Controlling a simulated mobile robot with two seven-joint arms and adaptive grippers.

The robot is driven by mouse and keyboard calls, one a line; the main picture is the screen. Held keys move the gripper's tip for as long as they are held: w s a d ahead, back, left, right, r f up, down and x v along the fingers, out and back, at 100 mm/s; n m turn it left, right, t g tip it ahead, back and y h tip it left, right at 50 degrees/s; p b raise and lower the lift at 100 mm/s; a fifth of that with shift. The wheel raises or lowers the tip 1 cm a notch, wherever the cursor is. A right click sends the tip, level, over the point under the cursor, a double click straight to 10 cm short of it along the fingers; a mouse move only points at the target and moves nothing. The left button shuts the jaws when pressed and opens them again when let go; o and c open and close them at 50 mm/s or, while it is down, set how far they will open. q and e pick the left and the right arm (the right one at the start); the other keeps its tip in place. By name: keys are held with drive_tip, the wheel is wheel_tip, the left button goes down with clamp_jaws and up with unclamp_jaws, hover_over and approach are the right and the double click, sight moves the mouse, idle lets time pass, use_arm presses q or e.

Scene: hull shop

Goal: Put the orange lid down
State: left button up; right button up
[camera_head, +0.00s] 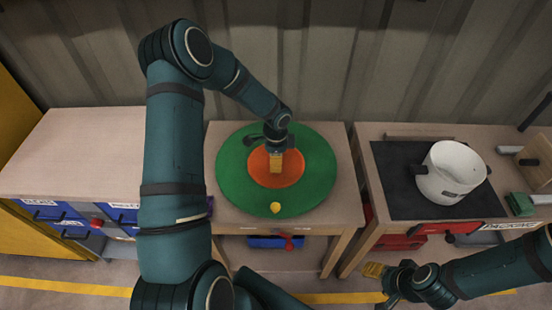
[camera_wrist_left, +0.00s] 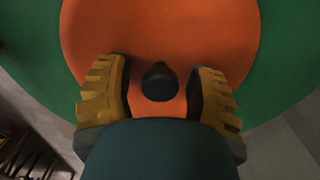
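The orange lid (camera_head: 290,178) is a round disc over the middle of the round green mat (camera_head: 235,180) on the centre table. It also fills much of the left wrist view (camera_wrist_left: 160,30), with a black knob (camera_wrist_left: 158,80). My left gripper (camera_head: 276,165) is above the lid, pointing down. In the left wrist view its yellow fingers (camera_wrist_left: 160,95) stand on either side of the knob, with a gap at each side. It is open. The lid seems to lie flat on the mat. My right gripper (camera_head: 378,282) is low at the right, away from the lid; its opening is unclear.
A small yellow object (camera_head: 275,208) lies at the mat's front. A white pot (camera_head: 451,175) stands on a black mat (camera_head: 400,195) on the right table. The left bench top (camera_head: 90,150) is bare. A corrugated wall (camera_head: 320,60) stands behind.

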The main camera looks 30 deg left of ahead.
use_arm(q)
drive_tip(key=shift+r, duration=0.1)
